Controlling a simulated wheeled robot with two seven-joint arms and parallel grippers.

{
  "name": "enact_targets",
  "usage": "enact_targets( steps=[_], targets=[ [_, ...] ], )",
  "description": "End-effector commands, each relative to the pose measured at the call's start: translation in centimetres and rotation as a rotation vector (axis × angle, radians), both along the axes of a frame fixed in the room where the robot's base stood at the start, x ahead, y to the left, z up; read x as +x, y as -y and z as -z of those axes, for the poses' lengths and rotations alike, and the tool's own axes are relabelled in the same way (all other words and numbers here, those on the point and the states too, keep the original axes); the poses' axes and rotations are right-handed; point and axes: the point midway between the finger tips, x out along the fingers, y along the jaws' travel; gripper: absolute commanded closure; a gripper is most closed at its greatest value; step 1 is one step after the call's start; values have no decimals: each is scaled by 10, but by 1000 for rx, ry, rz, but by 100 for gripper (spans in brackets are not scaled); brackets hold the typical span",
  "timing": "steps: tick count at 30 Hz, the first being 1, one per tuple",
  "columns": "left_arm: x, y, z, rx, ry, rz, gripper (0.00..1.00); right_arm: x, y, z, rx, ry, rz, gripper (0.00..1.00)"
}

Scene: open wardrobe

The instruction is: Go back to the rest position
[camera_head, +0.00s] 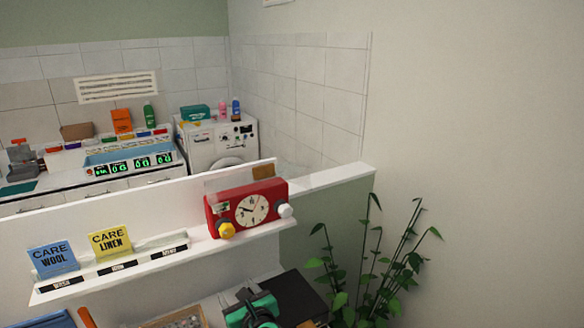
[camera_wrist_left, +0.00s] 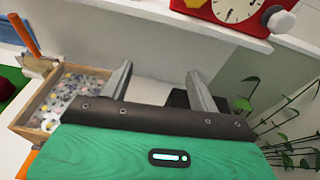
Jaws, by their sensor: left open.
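My left gripper (camera_head: 245,295) shows low in the head view, with its teal body below the white shelf. In the left wrist view its two grey fingers (camera_wrist_left: 160,82) stand wide apart with nothing between them. The jaws are open and empty, pointing toward the area under the shelf. The rest of my left arm is mostly cut off by the lower edge of the head view. My right gripper is in neither view.
A white shelf (camera_head: 140,270) holds a red clock box (camera_head: 240,218), a blue card (camera_head: 52,257) and a yellow card (camera_head: 110,241). A wooden tray (camera_wrist_left: 30,130) of small pieces lies left of my gripper. A plant (camera_head: 360,280) stands at the right.

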Motion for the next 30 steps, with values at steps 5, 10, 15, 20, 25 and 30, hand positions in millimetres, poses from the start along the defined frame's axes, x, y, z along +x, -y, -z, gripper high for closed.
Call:
enact_targets(
  steps=[5, 10, 15, 20, 25, 30],
  targets=[
    [-57, -28, 62, -496, 34, -150, 39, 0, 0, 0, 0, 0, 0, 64],
    [-116, -46, 105, -930, 86, -373, 39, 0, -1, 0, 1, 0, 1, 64],
    [-180, -59, 133, -1308, 155, -662, 39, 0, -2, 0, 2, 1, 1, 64],
    [-238, -65, 145, -1587, 230, -967, 39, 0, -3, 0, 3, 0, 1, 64],
    [-280, -67, 147, -1759, 300, -1223, 39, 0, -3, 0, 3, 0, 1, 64],
    [-311, -67, 143, -1857, 357, -1423, 39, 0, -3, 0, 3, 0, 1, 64]
  ],
)
